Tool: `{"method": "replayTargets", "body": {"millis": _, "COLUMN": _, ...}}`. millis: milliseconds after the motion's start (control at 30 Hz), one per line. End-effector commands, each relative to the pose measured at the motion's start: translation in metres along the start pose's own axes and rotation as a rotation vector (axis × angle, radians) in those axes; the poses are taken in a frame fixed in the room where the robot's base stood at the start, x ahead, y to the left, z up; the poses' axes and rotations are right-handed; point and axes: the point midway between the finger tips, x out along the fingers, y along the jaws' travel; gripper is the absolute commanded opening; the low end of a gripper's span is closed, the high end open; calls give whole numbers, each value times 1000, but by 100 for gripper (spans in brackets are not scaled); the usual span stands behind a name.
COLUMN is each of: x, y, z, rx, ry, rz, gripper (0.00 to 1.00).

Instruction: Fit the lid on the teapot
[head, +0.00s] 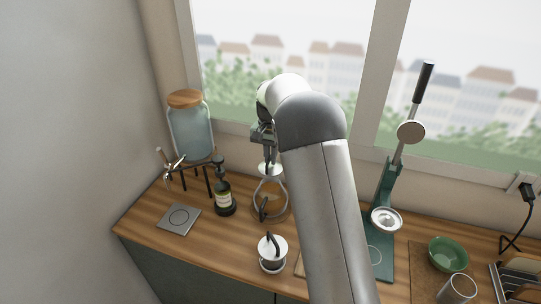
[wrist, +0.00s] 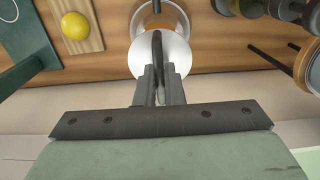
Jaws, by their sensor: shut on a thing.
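My gripper (wrist: 159,88) is shut on the dark upright grip of a white round piece (wrist: 143,56), which looks like the lid.
A green lever press (head: 385,200) and green bowl (head: 448,253) stand right. A grey square plate (head: 179,219) lies front left. A lemon (wrist: 75,26) lies on a board. The window is close behind.

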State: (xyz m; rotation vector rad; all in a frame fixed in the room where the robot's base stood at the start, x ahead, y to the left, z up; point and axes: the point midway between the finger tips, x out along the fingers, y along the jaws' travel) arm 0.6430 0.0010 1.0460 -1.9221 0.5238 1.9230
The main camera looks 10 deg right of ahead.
Motion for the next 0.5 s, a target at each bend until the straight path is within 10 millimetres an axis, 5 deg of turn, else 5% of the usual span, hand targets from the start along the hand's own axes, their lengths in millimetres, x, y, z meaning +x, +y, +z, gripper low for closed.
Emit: {"method": "replayTargets", "body": {"millis": 500, "x": 14, "y": 0, "z": 0, "rx": 0, "ry": 1, "rz": 0, "gripper": 0}}
